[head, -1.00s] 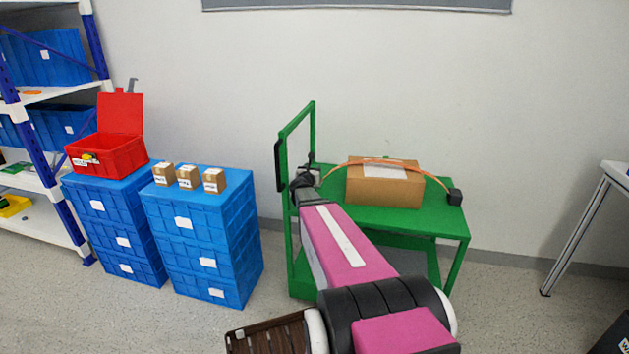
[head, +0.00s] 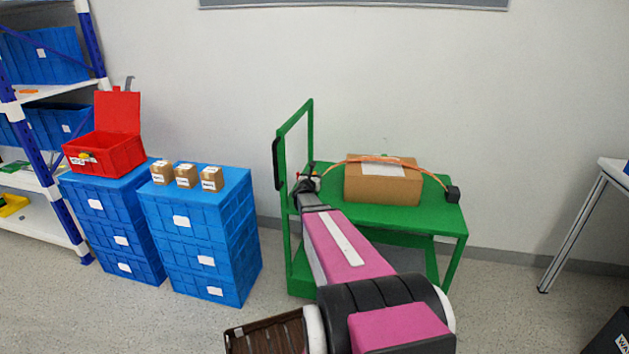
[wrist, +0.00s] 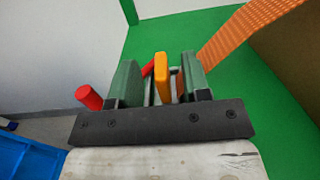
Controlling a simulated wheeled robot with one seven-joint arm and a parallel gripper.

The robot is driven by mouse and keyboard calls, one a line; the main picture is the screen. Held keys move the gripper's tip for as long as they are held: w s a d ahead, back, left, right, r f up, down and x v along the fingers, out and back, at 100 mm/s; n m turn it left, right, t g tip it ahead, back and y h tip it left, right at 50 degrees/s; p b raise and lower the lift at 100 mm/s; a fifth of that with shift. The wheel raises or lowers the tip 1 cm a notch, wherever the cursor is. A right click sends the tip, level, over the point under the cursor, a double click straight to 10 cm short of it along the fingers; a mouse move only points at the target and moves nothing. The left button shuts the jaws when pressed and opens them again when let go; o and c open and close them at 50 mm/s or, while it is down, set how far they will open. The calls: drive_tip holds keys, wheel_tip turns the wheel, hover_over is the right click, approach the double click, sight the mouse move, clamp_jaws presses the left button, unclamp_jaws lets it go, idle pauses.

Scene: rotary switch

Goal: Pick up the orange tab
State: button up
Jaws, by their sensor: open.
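The orange tab (wrist: 162,78) stands upright in the wrist view, between the two green-grey fingers of my gripper (wrist: 158,82). Gaps show on both sides of the tab, so the fingers are open around it and not clamped on it. The tab lies nearer the right finger. In the head view my gripper (head: 307,185) is at the left end of the green cart's top, and the tab cannot be clearly made out there.
A red cylinder (wrist: 89,97) is just left of the left finger. An orange ribbed strap (wrist: 240,36) runs to the right, over a cardboard box (head: 382,187) on the green cart (head: 420,217). The cart's upright handle (head: 279,165) is close to my gripper's left.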

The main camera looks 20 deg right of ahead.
drive_tip(key=x, duration=0.2)
drive_tip(key=shift+w+d, duration=0.2)
drive_tip(key=shift+w, duration=0.05)
clamp_jaws()
